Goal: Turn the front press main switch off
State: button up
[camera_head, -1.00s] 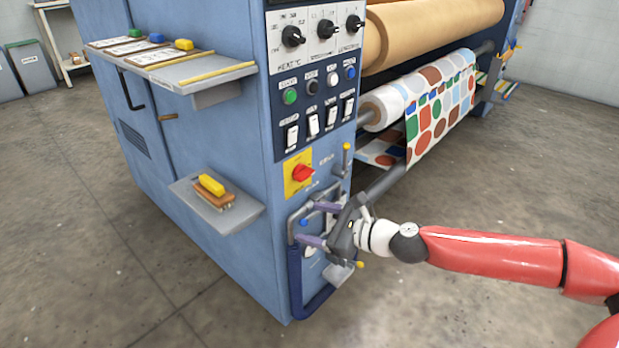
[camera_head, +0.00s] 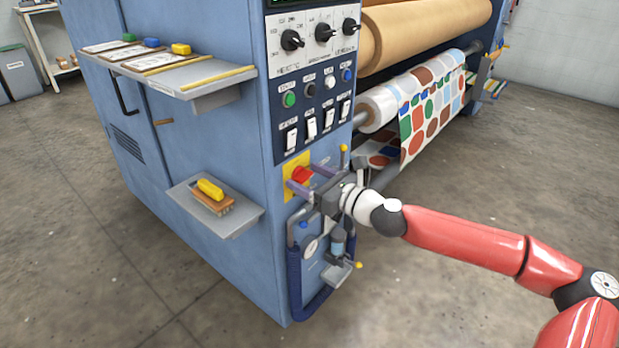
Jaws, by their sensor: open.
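The main switch is a red rotary knob (camera_head: 301,174) on a yellow plate (camera_head: 291,190), low on the press's front panel below the white rocker switches. My gripper (camera_head: 300,179) is open, its two purple-grey fingers pointing left at the knob. One finger is at the knob's upper right and the other crosses the plate just below it. The fingers partly cover the plate and the knob's edge. I cannot tell whether they touch the knob, nor read its exact position.
A blue hose loop (camera_head: 308,295) and a small gauge (camera_head: 311,246) sit below the switch. A small shelf with a brush (camera_head: 214,201) juts out at left, and a longer shelf (camera_head: 190,75) above it. A yellow-tipped lever (camera_head: 343,157) stands right of the switch.

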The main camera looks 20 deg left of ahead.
jog(key=c, duration=1)
jog(key=shift+n, duration=0.4)
jog(key=n+b, duration=0.2)
jog(key=n, duration=0.1)
jog(key=shift+f+n, duration=0.15)
jog(key=shift+n, duration=0.25)
jog(key=n+b, duration=0.2)
jog(key=n, duration=0.2)
jog(key=shift+s+a+n+b, duration=0.1)
jog(key=shift+s+n+b, duration=0.05)
jog(key=shift+n+b, duration=0.2)
jog(key=n+b, duration=0.2)
jog(key=n, duration=0.2)
jog(key=shift+f+b, duration=0.15)
jog(key=shift+b, duration=0.15)
jog(key=shift+n+b, duration=1.15)
jog(key=shift+n, duration=1.2)
jog(key=shift+o, duration=0.2)
